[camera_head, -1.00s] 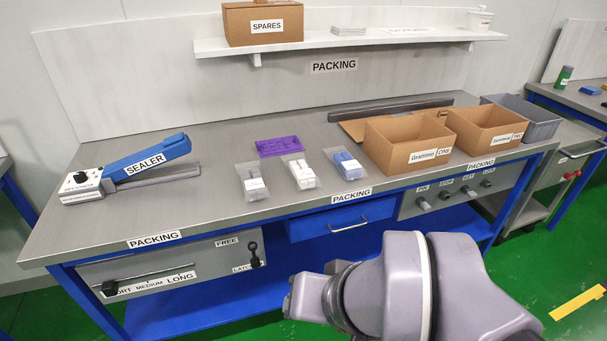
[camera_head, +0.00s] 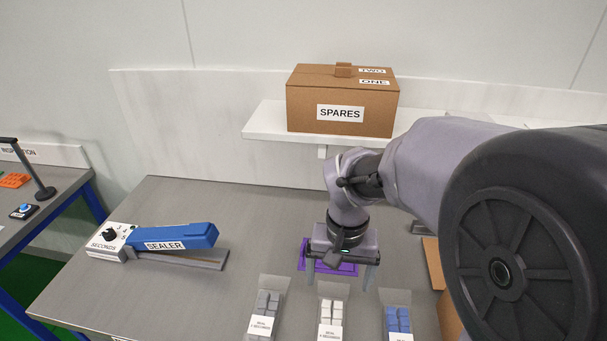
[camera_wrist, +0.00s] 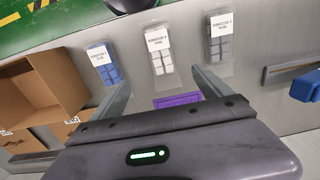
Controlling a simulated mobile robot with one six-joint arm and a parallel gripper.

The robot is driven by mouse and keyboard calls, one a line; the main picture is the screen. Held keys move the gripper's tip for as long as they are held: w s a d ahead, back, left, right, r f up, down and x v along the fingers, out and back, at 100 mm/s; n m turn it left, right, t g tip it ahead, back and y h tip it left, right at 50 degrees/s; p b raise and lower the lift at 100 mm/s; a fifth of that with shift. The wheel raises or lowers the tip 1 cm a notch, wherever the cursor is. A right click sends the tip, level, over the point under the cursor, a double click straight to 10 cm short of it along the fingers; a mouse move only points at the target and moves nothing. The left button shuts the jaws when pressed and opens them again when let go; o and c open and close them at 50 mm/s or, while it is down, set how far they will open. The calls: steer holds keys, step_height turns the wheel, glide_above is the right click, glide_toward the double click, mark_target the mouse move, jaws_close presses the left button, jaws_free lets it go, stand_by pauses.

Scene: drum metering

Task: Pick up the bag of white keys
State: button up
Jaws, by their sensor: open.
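The bag of white keys (camera_head: 331,309) lies on the packing bench between a bag of grey keys (camera_head: 266,306) and a bag of blue keys (camera_head: 397,318). It is a clear bag with a white label. In the wrist view the white bag (camera_wrist: 160,52) lies beyond my fingertips, between the blue bag (camera_wrist: 103,62) and the grey bag (camera_wrist: 220,38). My gripper (camera_head: 339,278) is open and empty, pointing down above the bench behind the white bag. Its fingers also show in the wrist view (camera_wrist: 160,85), apart from the bag.
A purple tray (camera_head: 302,256) lies under and behind my gripper. The blue sealer (camera_head: 172,237) stands at the left. The SPARES box (camera_head: 342,101) is on the shelf above. Cardboard boxes (camera_wrist: 40,92) stand beyond the blue bag.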

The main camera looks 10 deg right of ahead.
steer(key=b, duration=0.6)
glide_above(331, 322)
step_height(331, 322, down, 12)
step_height(331, 322, down, 6)
steer(key=b, duration=0.3)
steer(key=shift+r, duration=0.3)
steer(key=c, duration=1.7)
steer(key=shift+o, duration=0.2)
steer(key=shift+r, duration=0.1)
